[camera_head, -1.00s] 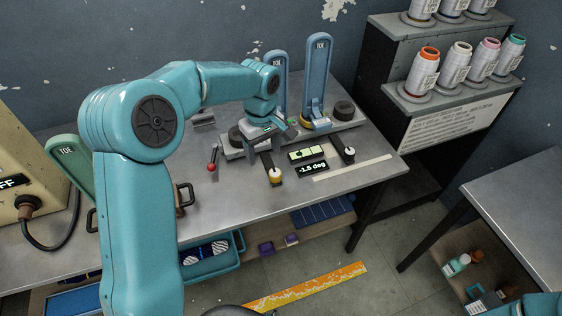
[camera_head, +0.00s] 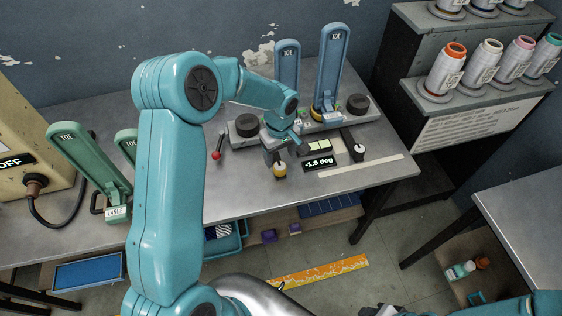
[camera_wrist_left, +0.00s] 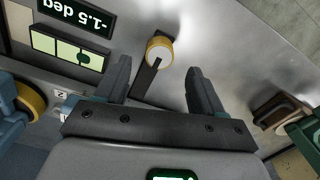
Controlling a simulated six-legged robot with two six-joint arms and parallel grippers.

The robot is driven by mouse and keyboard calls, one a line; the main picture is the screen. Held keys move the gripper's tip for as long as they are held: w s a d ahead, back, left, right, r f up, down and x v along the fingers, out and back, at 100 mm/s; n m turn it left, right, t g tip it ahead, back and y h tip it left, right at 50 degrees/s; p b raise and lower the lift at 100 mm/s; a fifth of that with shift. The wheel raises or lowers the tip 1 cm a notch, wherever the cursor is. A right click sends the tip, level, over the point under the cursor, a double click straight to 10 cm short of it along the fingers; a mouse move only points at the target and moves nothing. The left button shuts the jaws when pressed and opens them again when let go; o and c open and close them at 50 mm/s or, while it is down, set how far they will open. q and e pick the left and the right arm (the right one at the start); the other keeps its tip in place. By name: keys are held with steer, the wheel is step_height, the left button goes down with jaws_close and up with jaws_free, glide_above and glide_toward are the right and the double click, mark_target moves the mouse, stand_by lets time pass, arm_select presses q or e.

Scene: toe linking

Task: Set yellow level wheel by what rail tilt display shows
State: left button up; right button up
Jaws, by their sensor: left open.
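The yellow level wheel (camera_head: 280,170), a yellow-rimmed knob with a pale top, stands on the bench at the near end of a dark bar. It also shows in the left wrist view (camera_wrist_left: 159,50), just beyond the fingertips. The rail tilt display (camera_head: 320,162) reads -1.5 deg and shows upside down in the wrist view (camera_wrist_left: 75,18). A green level vial (camera_head: 318,147) sits behind it. My left gripper (camera_wrist_left: 158,78) is open and empty, its fingers spread to either side of the bar, apart from the wheel.
A second pale-topped knob (camera_head: 359,150) stands right of the display. Blue TOE paddles (camera_head: 330,72) rise behind on the rail. A red-tipped lever (camera_head: 218,146) and green paddles (camera_head: 85,165) are left. Spools (camera_head: 446,68) stand on the right shelf.

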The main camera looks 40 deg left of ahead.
mark_target(280, 166)
arm_select(q)
step_height(280, 166, down, 5)
steer(key=shift+s+a+r+p, duration=0.1)
steer(key=shift+a+r+p, duration=0.1)
steer(key=shift+p, duration=0.15)
steer(key=shift+d+f, duration=0.15)
steer(key=shift+f, duration=0.5)
steer(key=c, duration=1.1)
